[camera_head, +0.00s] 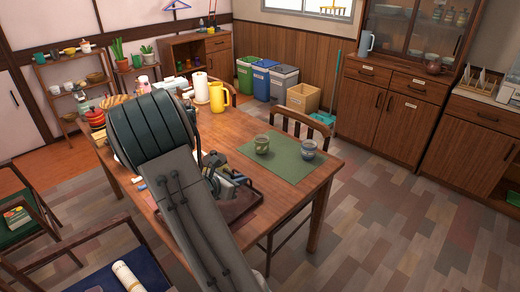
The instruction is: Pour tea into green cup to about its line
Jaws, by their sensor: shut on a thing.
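A grey-green cup (262,144) stands upright on the green mat (286,168) at the table's right end. A blue-grey cup (308,149) stands to its right on the same mat. My gripper (232,183) shows as small grey parts beyond my large dark arm, left of the mat and over a brown tray (240,207). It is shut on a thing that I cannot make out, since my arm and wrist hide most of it. No tea shows, and the inside of the cups is too small to read.
A yellow pitcher (219,97) and a white paper roll (201,86) stand at the table's back. Many small items crowd its left end. A wooden chair (301,124) stands behind the mat. The mat's front part is clear.

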